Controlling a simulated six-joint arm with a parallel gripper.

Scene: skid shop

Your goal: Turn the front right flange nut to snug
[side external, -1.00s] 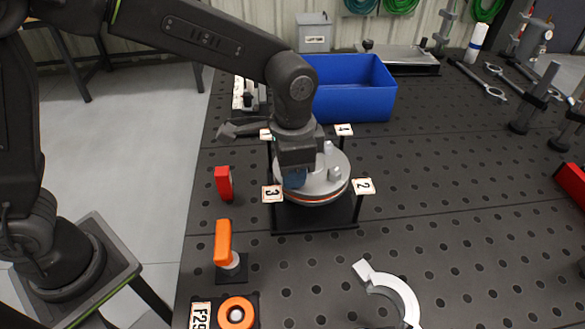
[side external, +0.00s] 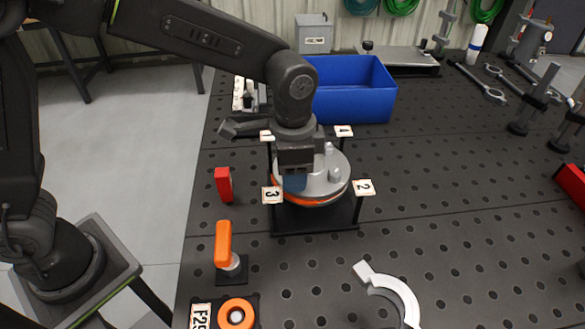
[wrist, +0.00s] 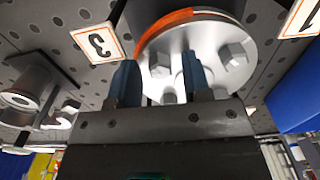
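A round grey flange (side external: 318,188) with an orange gasket ring at its edge sits on a dark stand. In the side view, nuts show on its top (side external: 334,175); my gripper hides others. My gripper (side external: 294,184) points down over its left part. In the wrist view, the two blue fingers of my gripper (wrist: 159,58) stand apart. A hex nut (wrist: 160,64) shows in the gap, with space either side. Another nut (wrist: 232,54) is to the right, and one (wrist: 168,98) is lower, near the palm. I cannot tell whether a finger touches a nut.
Number tags stand around the flange: 3 (side external: 272,195), 2 (side external: 364,187) and 4 (side external: 344,131). A blue bin (side external: 352,105) is behind.

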